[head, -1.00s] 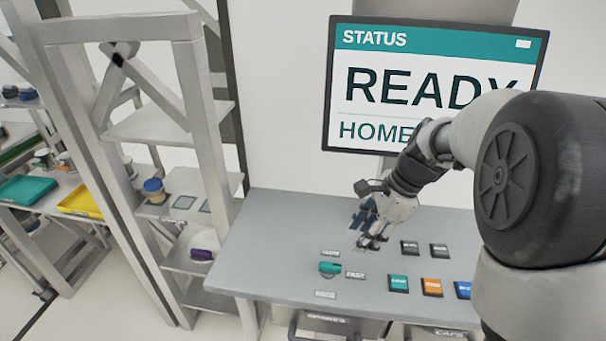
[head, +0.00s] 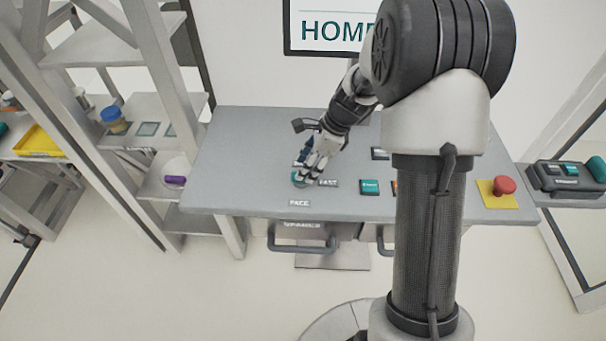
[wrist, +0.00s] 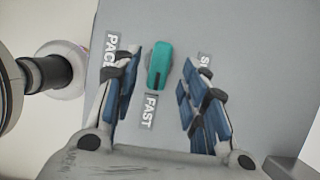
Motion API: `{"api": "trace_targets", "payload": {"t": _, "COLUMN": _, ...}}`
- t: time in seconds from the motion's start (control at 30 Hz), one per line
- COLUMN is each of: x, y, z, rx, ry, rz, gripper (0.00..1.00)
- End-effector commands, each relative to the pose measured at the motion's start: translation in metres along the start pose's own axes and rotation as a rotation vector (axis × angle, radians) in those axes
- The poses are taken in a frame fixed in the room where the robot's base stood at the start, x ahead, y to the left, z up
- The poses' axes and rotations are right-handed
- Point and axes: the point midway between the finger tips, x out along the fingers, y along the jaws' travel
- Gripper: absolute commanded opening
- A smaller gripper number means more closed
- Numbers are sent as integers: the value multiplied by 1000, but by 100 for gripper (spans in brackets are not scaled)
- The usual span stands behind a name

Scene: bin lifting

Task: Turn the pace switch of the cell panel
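The pace switch is a teal knob (wrist: 160,64) on the grey panel. In the wrist view it sits between my gripper's two fingers, with a gap on both sides. Its dark mark lies at the end near the FAST label (wrist: 148,110). The PACE label (wrist: 111,52) is to the left and partly covered; another label (wrist: 204,62) is mostly hidden by the right finger. In the head view my gripper (head: 306,174) is over the switch, which shows only as a small teal patch (head: 297,178). My gripper is open and empty.
A teal button (head: 369,187) is right of the FAST label, with an orange one (head: 395,187) partly behind my arm. A red stop button (head: 504,185) on a yellow base is at the right. The front left of the panel table (head: 230,185) is clear.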

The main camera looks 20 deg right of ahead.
Motion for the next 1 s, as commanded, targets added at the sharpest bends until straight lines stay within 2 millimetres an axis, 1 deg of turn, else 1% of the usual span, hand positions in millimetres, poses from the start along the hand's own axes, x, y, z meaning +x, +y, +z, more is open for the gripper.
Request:
{"api": "trace_targets", "payload": {"t": 0.03, "x": 11, "y": 1, "z": -1, "rx": 1, "ry": 0, "rz": 3, "gripper": 40}}
{"api": "trace_targets", "payload": {"t": 0.2, "x": 28, "y": 1, "z": 0, "rx": -1, "ry": 0, "rz": 2, "gripper": 40}}
{"api": "trace_targets", "payload": {"t": 0.33, "x": 34, "y": 0, "z": 0, "rx": -1, "ry": 0, "rz": 1, "gripper": 40}}
{"api": "trace_targets", "payload": {"t": 0.6, "x": 34, "y": 0, "z": 0, "rx": 0, "ry": 0, "rz": 0, "gripper": 39}}
{"api": "trace_targets", "payload": {"t": 1.0, "x": 34, "y": 0, "z": 0, "rx": -1, "ry": 0, "rz": 0, "gripper": 13}}
